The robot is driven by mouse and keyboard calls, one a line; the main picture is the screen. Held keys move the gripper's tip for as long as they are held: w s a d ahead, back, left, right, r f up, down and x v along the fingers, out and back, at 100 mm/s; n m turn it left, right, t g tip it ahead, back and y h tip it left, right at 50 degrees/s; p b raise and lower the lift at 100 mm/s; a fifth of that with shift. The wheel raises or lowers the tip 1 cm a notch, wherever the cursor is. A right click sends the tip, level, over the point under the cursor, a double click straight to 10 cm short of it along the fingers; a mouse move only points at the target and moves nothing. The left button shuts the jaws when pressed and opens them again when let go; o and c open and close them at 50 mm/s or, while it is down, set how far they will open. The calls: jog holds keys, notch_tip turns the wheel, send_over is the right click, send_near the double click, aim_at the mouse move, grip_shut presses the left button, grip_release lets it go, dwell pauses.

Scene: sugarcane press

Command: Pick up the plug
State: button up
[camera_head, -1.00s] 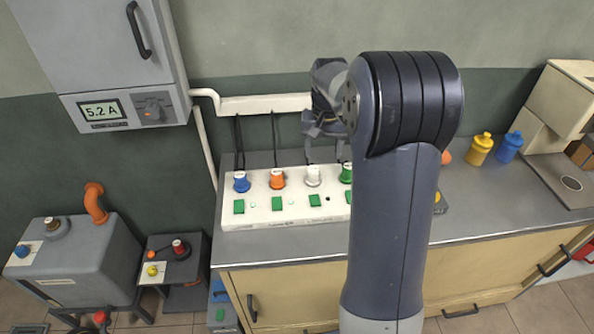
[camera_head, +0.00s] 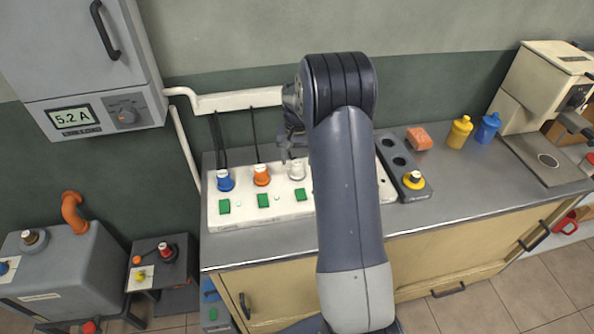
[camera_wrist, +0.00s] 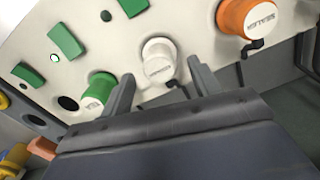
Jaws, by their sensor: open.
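A white power strip (camera_head: 240,216) on the counter holds upright plugs: blue (camera_head: 225,180), orange (camera_head: 261,175) and white (camera_head: 297,170). A green plug (camera_wrist: 98,90) shows in the wrist view but is hidden behind my arm in the head view. My gripper (camera_head: 290,146) is above the strip near the white plug, open and empty. In the wrist view my gripper (camera_wrist: 160,86) has one finger either side of the white plug (camera_wrist: 160,60), whose top lies just beyond the fingertips. I cannot tell whether they touch it. The orange plug (camera_wrist: 246,18) is to the right there.
A grey holder (camera_head: 400,165) with a yellow-topped piece (camera_head: 413,180) stands right of the strip. An orange block (camera_head: 419,138), yellow bottle (camera_head: 459,132), blue bottle (camera_head: 487,128) and cream machine (camera_head: 540,90) are farther right. Black cables hang behind the strip.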

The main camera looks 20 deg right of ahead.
aim_at(297, 163)
jog(key=shift+f, duration=1.55)
jog(key=shift+c, duration=0.2)
jog(key=c, duration=1.1)
